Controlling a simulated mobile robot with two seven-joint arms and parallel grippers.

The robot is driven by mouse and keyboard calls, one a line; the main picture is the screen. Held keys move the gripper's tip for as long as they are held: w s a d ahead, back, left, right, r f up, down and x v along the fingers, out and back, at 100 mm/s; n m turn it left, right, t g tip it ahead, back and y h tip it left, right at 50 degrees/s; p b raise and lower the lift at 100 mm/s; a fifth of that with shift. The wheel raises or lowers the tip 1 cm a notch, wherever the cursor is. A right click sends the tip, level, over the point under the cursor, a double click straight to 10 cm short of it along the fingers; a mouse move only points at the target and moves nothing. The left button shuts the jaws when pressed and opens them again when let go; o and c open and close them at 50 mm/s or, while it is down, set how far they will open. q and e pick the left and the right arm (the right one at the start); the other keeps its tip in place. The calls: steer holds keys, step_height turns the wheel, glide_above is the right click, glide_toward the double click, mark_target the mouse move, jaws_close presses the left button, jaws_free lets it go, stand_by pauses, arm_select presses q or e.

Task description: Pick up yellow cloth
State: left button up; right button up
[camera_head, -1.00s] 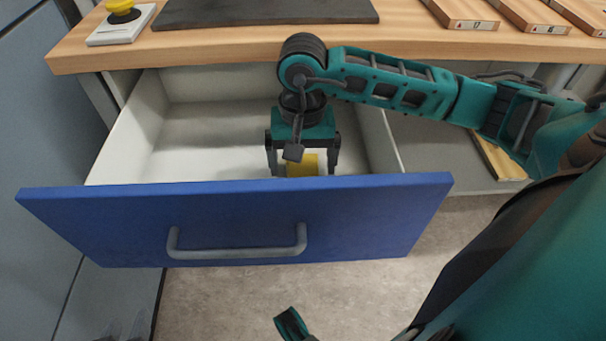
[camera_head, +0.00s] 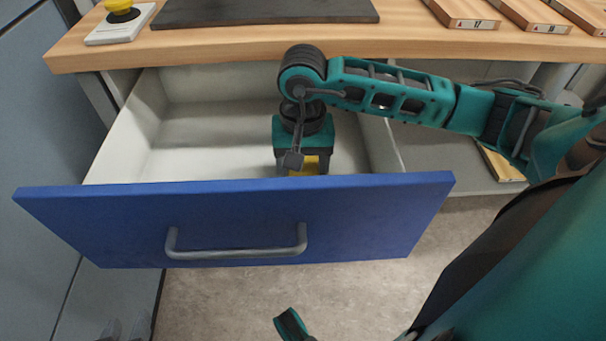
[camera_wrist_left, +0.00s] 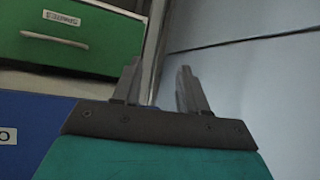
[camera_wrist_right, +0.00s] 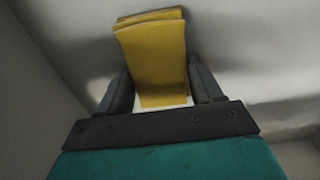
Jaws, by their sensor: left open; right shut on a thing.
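The yellow cloth (camera_head: 311,167) is inside the open blue-fronted drawer (camera_head: 235,222), near its front right. In the right wrist view the cloth (camera_wrist_right: 155,60) is a folded stack standing between the fingers. My right gripper (camera_head: 303,166) reaches down into the drawer and is shut on the cloth; the fingers (camera_wrist_right: 158,85) press its two sides. The drawer front and the gripper hide the cloth's lower part in the head view. My left gripper (camera_head: 125,329) shows only its fingertips at the bottom left edge. In the left wrist view it is open and empty (camera_wrist_left: 160,85).
The wooden worktop (camera_head: 250,48) lies above and behind the drawer, with a dark mat (camera_head: 265,12), a yellow button box (camera_head: 121,22) and numbered wooden blocks (camera_head: 475,14). A green drawer (camera_wrist_left: 70,40) shows in the left wrist view. The rest of the open drawer looks empty.

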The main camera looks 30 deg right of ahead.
mark_target(303, 169)
steer(key=shift+r, duration=0.15)
arm_select(q)
steer(key=shift+s+a+r+p, duration=0.15)
steer(key=shift+a+r+p, duration=0.1)
steer(key=shift+r+p, duration=0.75)
steer(key=shift+s+a+r+p, duration=0.15)
steer(key=shift+r+p, duration=0.45)
steer(key=shift+p, duration=0.8)
arm_select(e)
step_height(303, 169, up, 20)
